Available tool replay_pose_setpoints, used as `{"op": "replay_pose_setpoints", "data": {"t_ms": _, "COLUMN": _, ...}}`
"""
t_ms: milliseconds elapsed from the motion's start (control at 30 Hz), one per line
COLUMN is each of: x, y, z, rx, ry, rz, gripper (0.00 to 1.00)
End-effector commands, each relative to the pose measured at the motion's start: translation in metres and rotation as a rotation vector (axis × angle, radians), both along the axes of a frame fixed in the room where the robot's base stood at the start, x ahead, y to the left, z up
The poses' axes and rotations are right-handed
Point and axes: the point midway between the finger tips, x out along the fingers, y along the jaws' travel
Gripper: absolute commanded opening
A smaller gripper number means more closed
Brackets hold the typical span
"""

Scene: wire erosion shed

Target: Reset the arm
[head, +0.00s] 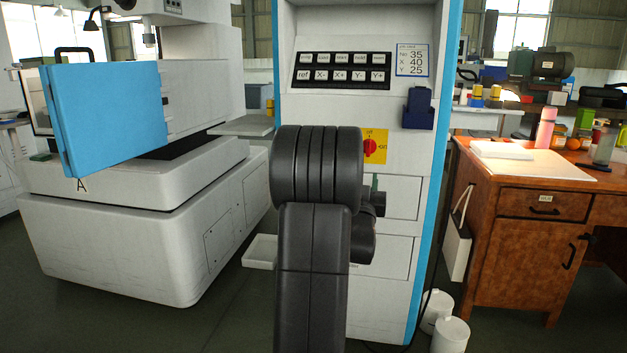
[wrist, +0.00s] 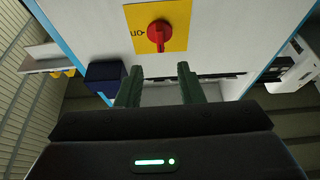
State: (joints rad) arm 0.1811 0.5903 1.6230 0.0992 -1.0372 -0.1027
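My arm rises in the middle of the head view, in front of a white and blue control cabinet (head: 300,105). My gripper (wrist: 160,80) shows in the wrist view with its two green fingers apart and nothing between them. A red rotary switch (wrist: 158,34) on a yellow plate (wrist: 178,14) lies just beyond the fingertips, which do not appear to touch it. In the head view the red switch (head: 370,147) shows to the right of my arm. My arm hides most of the gripper in the head view.
A white machine with a blue door (head: 110,118) stands left. A wooden desk (head: 518,245) with a pink bottle (head: 545,128) stands right. White canisters (head: 450,335) stand on the floor by the cabinet. A dark blue holder (head: 418,108) is on the panel. Floor at left front is clear.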

Motion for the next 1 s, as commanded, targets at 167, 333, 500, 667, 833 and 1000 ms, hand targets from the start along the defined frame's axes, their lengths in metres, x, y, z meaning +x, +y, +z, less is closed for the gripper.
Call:
{"op": "replay_pose_setpoints", "data": {"t_ms": 167, "x": 0.027, "y": -0.008, "z": 0.011, "rx": 0.000, "ry": -0.003, "rz": -0.001, "gripper": 0.34}}
{"op": "replay_pose_setpoints", "data": {"t_ms": 333, "x": 0.051, "y": -0.015, "z": 0.022, "rx": 0.000, "ry": -0.002, "rz": -0.001, "gripper": 0.34}}
{"op": "replay_pose_setpoints", "data": {"t_ms": 500, "x": 0.075, "y": -0.021, "z": 0.032, "rx": 0.001, "ry": -0.002, "rz": -0.001, "gripper": 0.34}}
{"op": "replay_pose_setpoints", "data": {"t_ms": 667, "x": 0.092, "y": -0.026, "z": 0.039, "rx": 0.001, "ry": -0.002, "rz": -0.001, "gripper": 0.34}}
{"op": "replay_pose_setpoints", "data": {"t_ms": 833, "x": 0.103, "y": -0.029, "z": 0.045, "rx": 0.001, "ry": -0.002, "rz": -0.001, "gripper": 0.34}}
{"op": "replay_pose_setpoints", "data": {"t_ms": 1000, "x": 0.106, "y": -0.030, "z": 0.047, "rx": 0.001, "ry": -0.001, "rz": 0.000, "gripper": 0.34}}
